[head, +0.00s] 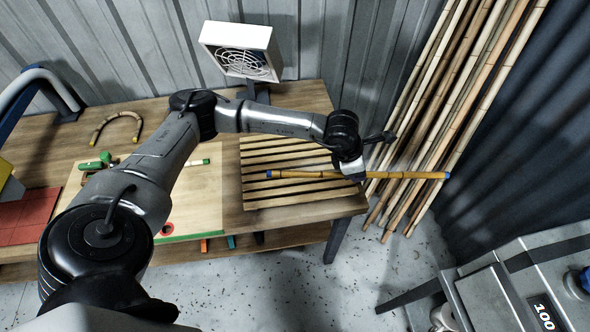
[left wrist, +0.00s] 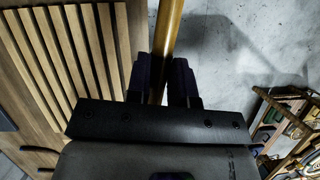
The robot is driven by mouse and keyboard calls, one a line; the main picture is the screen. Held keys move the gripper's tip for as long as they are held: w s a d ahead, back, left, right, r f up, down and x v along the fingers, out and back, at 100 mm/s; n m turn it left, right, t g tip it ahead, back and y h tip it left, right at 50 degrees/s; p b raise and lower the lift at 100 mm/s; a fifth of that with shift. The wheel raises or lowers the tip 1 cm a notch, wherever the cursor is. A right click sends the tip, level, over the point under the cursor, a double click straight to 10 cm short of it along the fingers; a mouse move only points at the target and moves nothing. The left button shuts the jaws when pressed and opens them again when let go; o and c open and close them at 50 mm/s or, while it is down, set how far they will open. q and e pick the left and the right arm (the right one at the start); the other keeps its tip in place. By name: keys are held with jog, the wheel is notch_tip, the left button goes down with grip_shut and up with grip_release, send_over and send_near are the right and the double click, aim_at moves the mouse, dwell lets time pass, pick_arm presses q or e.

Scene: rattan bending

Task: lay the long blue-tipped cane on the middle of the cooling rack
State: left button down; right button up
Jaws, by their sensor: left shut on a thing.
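The long cane (head: 405,175) has blue tips at both ends and lies roughly level in the head view. My left gripper (head: 355,176) is shut on it near its middle. The cane's left part is over the right half of the slatted cooling rack (head: 262,158), and its right part reaches past the table edge. In the left wrist view the cane (left wrist: 168,35) runs up from between the fingers (left wrist: 161,88), with the rack slats (left wrist: 65,50) to the left. I cannot tell whether the cane touches the rack. My right gripper is not in view.
A white fan (head: 243,50) stands behind the rack. A bent cane (head: 117,127) lies farther left. Tall poles (head: 450,100) lean at the right, near a grey machine (head: 490,295).

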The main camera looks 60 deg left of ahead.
pick_arm(q)
jog(key=w+a+f+n+y+b, duration=0.25)
jog(key=a+f+n, duration=0.2)
jog(key=n, duration=0.45)
jog(key=n+g+y+b, duration=0.15)
jog(key=n+g, duration=0.65)
jog(key=n, duration=2.1)
send_over(294, 163)
jog(key=w, duration=0.2)
jog(key=f, duration=0.8)
jog(key=f+b, duration=0.1)
jog(key=f, duration=0.3)
jog(key=shift+s+d+f, duration=0.15)
jog(key=shift+s+d, duration=0.1)
jog(key=shift+d, duration=0.1)
jog(key=shift+f+b, duration=0.3)
jog(key=shift+f, duration=1.8)
jog(key=c, duration=1)
grip_release()
